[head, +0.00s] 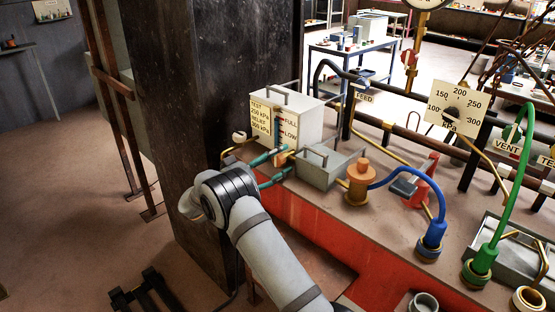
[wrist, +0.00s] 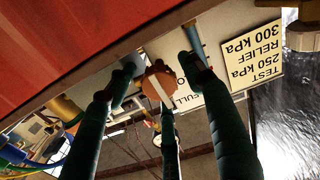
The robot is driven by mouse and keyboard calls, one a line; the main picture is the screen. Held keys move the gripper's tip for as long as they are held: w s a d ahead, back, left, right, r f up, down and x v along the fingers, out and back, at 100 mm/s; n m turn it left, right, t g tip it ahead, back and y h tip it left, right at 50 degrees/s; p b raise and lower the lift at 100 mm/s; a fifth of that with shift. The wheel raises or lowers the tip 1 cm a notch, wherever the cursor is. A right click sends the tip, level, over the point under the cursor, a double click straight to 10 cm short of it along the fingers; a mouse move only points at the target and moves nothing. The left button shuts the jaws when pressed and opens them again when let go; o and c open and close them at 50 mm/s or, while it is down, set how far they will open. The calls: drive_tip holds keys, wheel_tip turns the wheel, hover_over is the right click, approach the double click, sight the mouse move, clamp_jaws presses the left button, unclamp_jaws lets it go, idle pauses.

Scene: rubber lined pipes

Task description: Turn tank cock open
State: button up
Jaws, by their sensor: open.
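The white tank (head: 288,116) stands at the rear left of the bench, with a test and relief label and a level gauge on its face. The tank cock, an orange-brown round knob (wrist: 158,84) with a pale stripe, shows in the middle of the wrist view; part of the cock (head: 284,158) shows low in front of the tank in the head view. My gripper (head: 272,167) has dark teal fingers and is open around the cock. In the wrist view its fingers (wrist: 160,77) spread on either side of the knob, with another below it. I cannot tell whether they touch.
An orange fitting (head: 360,180) with a blue hose (head: 412,177) is farther right. A dark pillar (head: 205,90) rises behind my arm. A green hose (head: 518,180) and pressure dial (head: 456,108) are at right.

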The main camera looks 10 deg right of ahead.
drive_tip(key=c, duration=1.1)
drive_tip(key=shift+c, duration=0.3)
